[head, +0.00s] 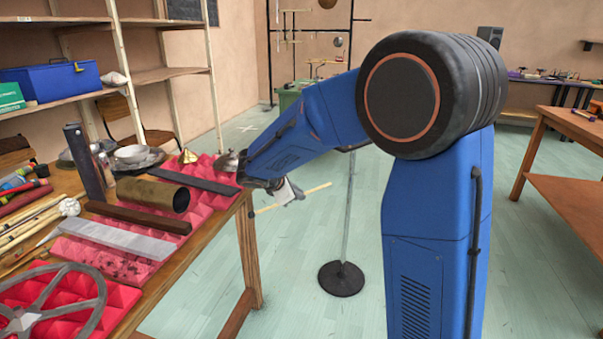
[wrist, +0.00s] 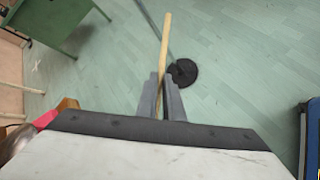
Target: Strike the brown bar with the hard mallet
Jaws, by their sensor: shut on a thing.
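The brown bar (head: 140,217) lies on red egg-crate foam on the wooden table at the left of the head view, between a brass-coloured tube and a pale grey bar. My gripper (head: 287,191) is beyond the table's right edge, over open floor, well apart from the bar. It is shut on a thin light wooden stick (head: 316,189), which looks like a mallet handle. In the wrist view the stick (wrist: 165,45) runs out from between the two grey fingers (wrist: 162,100). I cannot make out a mallet head. The brown bar is not visible in the wrist view.
The brass-coloured tube (head: 154,195), pale grey bar (head: 118,236), dark bar (head: 193,180) and spoked wheel (head: 45,305) crowd the table. Several sticks and mallets (head: 30,222) lie at its left. A stand with a round black base (head: 341,279) is on the floor.

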